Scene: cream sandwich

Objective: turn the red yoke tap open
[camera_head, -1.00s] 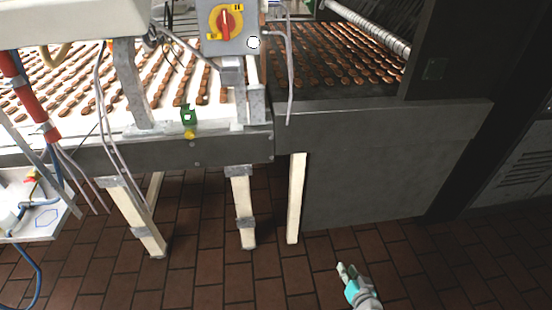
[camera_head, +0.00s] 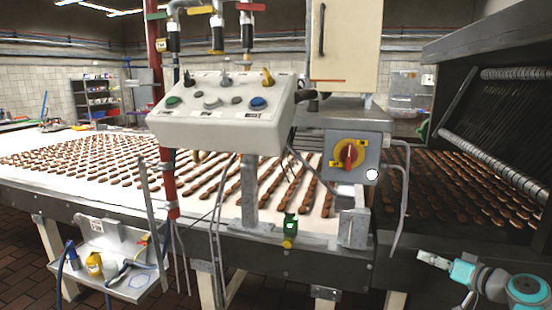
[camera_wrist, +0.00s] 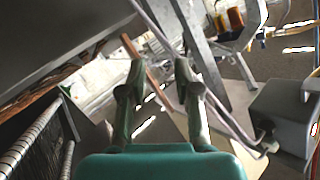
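Several pipe taps stand at the top of the head view. I cannot tell for sure which is the red yoke tap. A red rotary knob (camera_head: 348,155) on a yellow plate sits on a grey switch box. My gripper (camera_head: 432,260) is at the lower right, well below and right of the taps, apart from everything. In the wrist view my gripper (camera_wrist: 160,75) has its two fingers apart with nothing clearly between them.
A grey control panel (camera_head: 222,110) with several buttons stands below the taps. A cream cabinet (camera_head: 345,50) hangs to their right. The conveyor (camera_head: 30,175) carries rows of brown biscuits. A dark machine (camera_head: 480,45) stands at the right. A small shelf with tools (camera_head: 125,290) is at the lower left.

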